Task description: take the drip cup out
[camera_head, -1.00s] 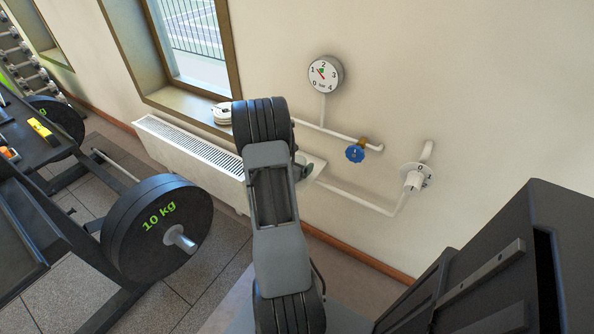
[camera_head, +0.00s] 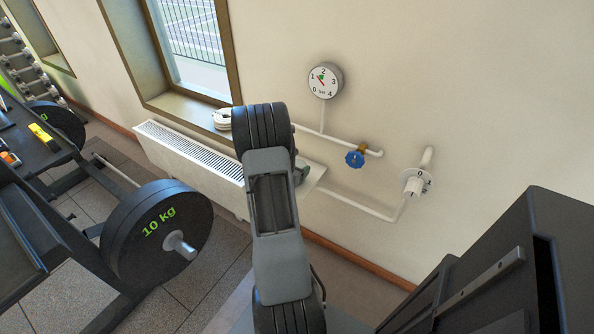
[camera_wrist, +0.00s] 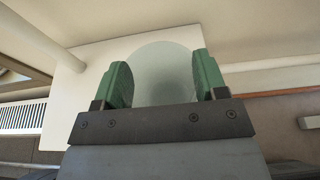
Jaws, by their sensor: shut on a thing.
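The drip cup (camera_wrist: 163,85) is a frosted, see-through round vessel in the wrist view. My gripper (camera_wrist: 160,60) has green fingers on either side of it and is shut on it. A white panel (camera_wrist: 95,65) shows behind the cup in the wrist view. In the head view my gripper (camera_head: 301,174) is mostly behind my arm, beside a white plate (camera_head: 314,177) at the wall pipes. The cup cannot be made out clearly there.
A white radiator (camera_head: 190,152) runs under the window to the left. A pressure gauge (camera_head: 324,80), a blue valve handle (camera_head: 355,158) and a white dial knob (camera_head: 414,185) are on the wall. A weight plate (camera_head: 150,240) stands at the left.

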